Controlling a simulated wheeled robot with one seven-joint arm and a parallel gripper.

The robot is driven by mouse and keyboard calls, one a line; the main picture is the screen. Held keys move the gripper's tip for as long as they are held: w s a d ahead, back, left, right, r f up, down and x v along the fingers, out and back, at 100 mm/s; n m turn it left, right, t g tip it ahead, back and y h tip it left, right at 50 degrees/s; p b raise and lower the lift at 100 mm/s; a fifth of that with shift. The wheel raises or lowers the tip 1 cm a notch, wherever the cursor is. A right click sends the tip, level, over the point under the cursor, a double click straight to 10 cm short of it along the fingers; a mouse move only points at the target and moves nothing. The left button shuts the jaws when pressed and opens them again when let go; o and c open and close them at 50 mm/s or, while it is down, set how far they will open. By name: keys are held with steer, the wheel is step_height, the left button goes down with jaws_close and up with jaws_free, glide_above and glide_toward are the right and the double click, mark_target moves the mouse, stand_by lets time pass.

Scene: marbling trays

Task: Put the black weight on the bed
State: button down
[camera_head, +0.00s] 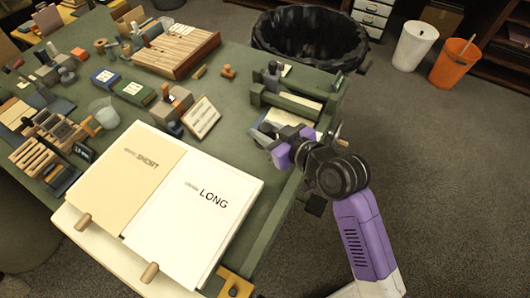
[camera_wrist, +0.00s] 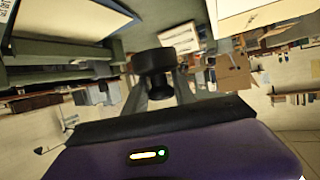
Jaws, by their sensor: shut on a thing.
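My gripper (camera_wrist: 158,88) is shut on the black weight (camera_wrist: 154,62), a dark knob-like piece held between the two fingertips in the wrist view. In the head view my gripper (camera_head: 272,138) is over the right edge of the green table, at the near side of a green press frame (camera_head: 290,103). The weight is small and dark there and hard to separate from the fingers. A pale sheet on a flat bed (camera_head: 284,118) lies in the press, partly hidden by my gripper. I cannot tell whether the weight touches anything below it.
A board with SHORT and LONG panels (camera_head: 230,205) lies at the table's front. A wooden slatted box (camera_head: 178,50), small blocks and a tilted framed card (camera_head: 201,118) stand left of the press. A black bin (camera_head: 310,38) is behind the table. Open floor lies to the right.

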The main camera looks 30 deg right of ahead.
step_height(320, 180, down, 11)
steer(key=shift+r+b, duration=0.15)
steer(key=shift+b, duration=0.2)
stand_by(0.3)
steer(key=c, duration=1)
jaws_free()
steer(key=shift+f, duration=0.25)
steer(key=shift+c, duration=0.2)
